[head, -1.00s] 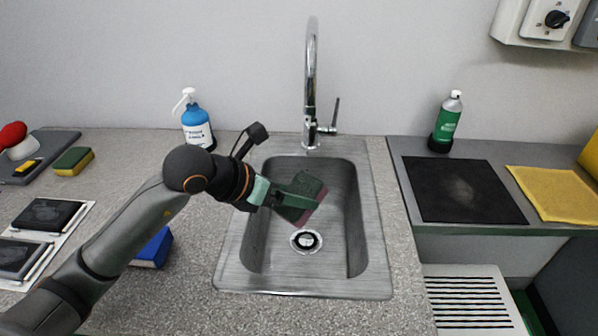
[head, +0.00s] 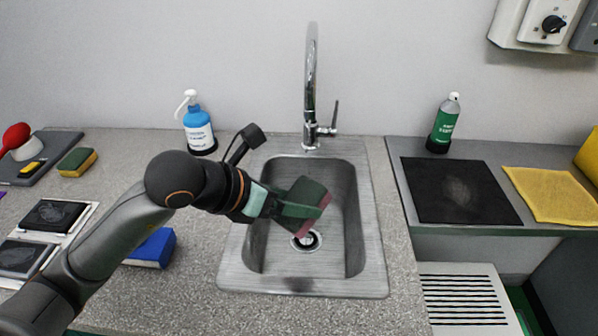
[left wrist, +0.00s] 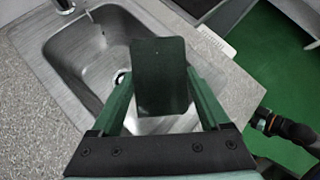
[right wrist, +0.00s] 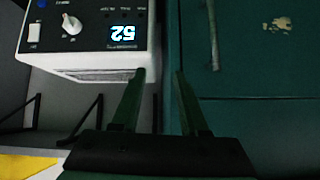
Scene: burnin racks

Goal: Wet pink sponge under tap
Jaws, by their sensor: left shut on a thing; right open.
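The pink sponge (head: 316,216) has a dark green top face and a pink underside. My left gripper (head: 300,208) is shut on it and holds it tilted above the sink basin, over the drain (head: 306,241). In the left wrist view the sponge's dark face (left wrist: 160,75) sits between the two fingers. The chrome tap (head: 311,90) stands behind the basin, its spout arching above and behind the sponge. Its lever (head: 335,115) is on the right side. No water stream shows. My right gripper (right wrist: 158,75) is open and empty, away from the sink.
A blue pump bottle (head: 198,128) stands left of the tap. A green bottle (head: 444,125) stands on the right counter by a black mat (head: 460,190) and yellow cloth (head: 553,195). A blue sponge (head: 152,248) and a green-yellow sponge (head: 77,162) lie on the left.

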